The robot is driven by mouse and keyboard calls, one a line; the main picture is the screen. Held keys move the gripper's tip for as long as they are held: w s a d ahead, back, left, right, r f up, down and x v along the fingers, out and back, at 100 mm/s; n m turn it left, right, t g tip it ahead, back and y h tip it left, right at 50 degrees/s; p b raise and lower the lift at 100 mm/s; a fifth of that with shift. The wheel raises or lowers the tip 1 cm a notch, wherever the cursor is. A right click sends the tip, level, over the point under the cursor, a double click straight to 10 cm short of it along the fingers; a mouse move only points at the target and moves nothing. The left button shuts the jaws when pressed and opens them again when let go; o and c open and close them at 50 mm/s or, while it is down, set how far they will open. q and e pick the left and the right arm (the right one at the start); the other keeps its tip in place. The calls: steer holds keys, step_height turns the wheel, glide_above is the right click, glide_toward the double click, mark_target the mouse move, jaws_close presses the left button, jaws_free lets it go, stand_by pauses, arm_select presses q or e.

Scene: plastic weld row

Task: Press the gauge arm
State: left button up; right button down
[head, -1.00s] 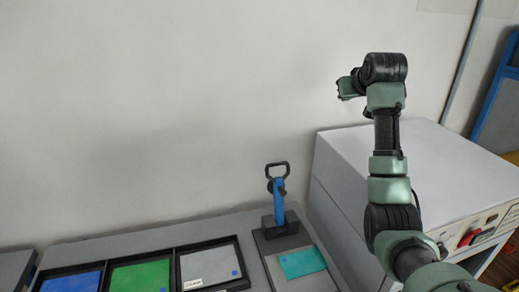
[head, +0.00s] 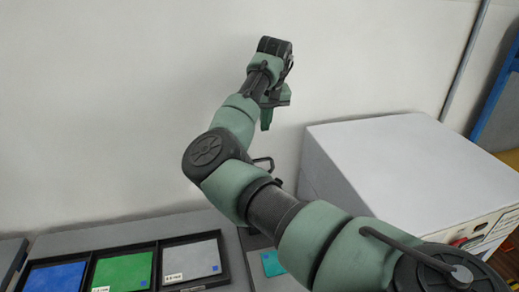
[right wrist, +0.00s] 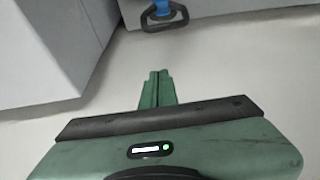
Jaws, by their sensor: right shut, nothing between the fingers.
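The gauge arm is a blue lever with a black loop handle. In the head view only the handle (head: 264,161) shows, just past my right arm, which hides the blue part. In the right wrist view the handle (right wrist: 166,20) and a bit of blue show at the top edge. My right gripper (head: 266,124) is raised above the handle, pointing down, apart from it. In the right wrist view its fingers (right wrist: 157,80) are shut with nothing between them. My left gripper is not in view.
A teal sheet (head: 272,263) lies on the gauge's base, partly hidden by my arm. Trays with blue (head: 57,277), green (head: 123,271) and grey (head: 190,262) sheets stand to the left. A large white machine (head: 400,160) stands to the right. A wall is behind.

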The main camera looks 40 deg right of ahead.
steer(key=shift+f, duration=0.15)
steer(key=p+x, duration=0.4)
steer(key=x, duration=0.6)
steer(key=s, duration=0.1)
steer(key=s+a+p, duration=0.1)
steer(key=s, duration=0.1)
steer(key=shift+s+a+p, duration=0.3)
steer(key=shift+s+a, duration=0.05)
steer(key=shift+a, duration=0.05)
steer(key=shift+w, duration=0.1)
